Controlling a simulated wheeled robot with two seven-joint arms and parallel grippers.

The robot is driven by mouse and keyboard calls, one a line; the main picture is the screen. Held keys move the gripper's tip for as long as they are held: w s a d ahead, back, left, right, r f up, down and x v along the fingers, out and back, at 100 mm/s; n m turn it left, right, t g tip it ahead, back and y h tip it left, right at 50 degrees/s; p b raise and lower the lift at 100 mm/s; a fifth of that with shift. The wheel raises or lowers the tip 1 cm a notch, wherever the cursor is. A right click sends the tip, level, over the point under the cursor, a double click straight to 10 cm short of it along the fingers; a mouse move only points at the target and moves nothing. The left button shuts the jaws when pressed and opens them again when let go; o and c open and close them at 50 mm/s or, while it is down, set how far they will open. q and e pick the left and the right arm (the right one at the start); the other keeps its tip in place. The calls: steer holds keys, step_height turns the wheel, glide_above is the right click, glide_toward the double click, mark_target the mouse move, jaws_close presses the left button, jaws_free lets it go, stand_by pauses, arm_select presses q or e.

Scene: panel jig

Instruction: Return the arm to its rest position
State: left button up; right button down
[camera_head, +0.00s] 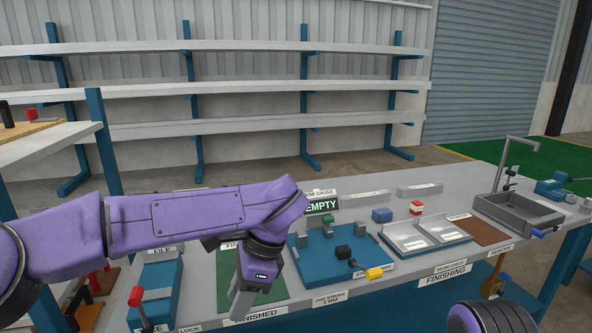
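My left arm, purple, comes in from the left and reaches over the front left of the workbench (405,268). Its gripper (241,304) hangs down at the arm's end, over the front edge of a green mat (274,290). The grey fingers are seen nearly edge-on, so I cannot tell whether they are open or shut. I see nothing held between them. A round purple part of mine shows at the bottom right. My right gripper is out of view.
A blue jig plate (322,275) with a yellow-handled clamp (374,273) lies right of the gripper. A red-handled blue device (155,290) stands to its left. A shelf rack (250,88) stands behind.

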arm_select(q)
steer(key=a+f+m+t+y, duration=0.3)
steer(key=a+f+m, duration=0.3)
steer(key=f+m, duration=0.55)
steer(key=a+f+m+t+y, duration=0.35)
steer(key=a+f+m, duration=0.35)
steer(key=f+m, duration=0.45)
steer(key=s+a+f+m+g+h, duration=0.1)
steer(key=s+a+f+m+h, duration=0.2)
steer(key=s+f+m, duration=0.5)
steer(key=s+a+f+m+h, duration=0.4)
steer(key=s+f+m, duration=0.5)
steer(key=s+m, duration=0.8)
steer(key=shift+s+m+g, duration=0.15)
steer(key=shift+m+g, duration=0.2)
steer(key=shift+m, duration=0.45)
steer(key=shift+h, duration=0.25)
